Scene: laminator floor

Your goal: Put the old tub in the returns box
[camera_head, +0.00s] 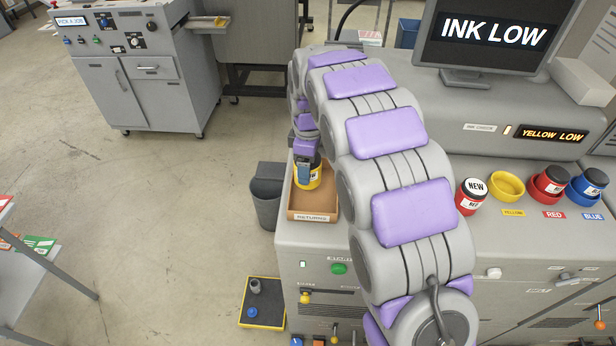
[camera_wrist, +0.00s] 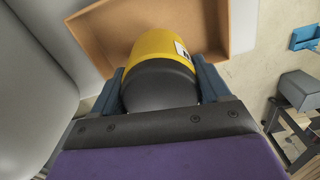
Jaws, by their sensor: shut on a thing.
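The old tub is yellow with a dark lid (camera_head: 308,178) and sits between the fingers of my gripper (camera_head: 304,163). In the wrist view my gripper (camera_wrist: 158,66) is shut on the yellow tub (camera_wrist: 160,45), one blue-grey finger on each side, its dark end toward me. The returns box (camera_head: 313,217) is a shallow tan tray labelled RETURNS at the machine's left end; its wall also shows in the wrist view (camera_wrist: 215,22). The tub is over or within the box; I cannot tell whether it touches the bottom.
A tub marked NEW (camera_head: 473,196) stands beside an empty yellow ring (camera_head: 507,186), with red (camera_head: 549,185) and blue (camera_head: 588,186) tubs to the right. A grey bin (camera_head: 266,195) stands left of the box. The monitor (camera_head: 492,35) reads INK LOW. Open floor lies left.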

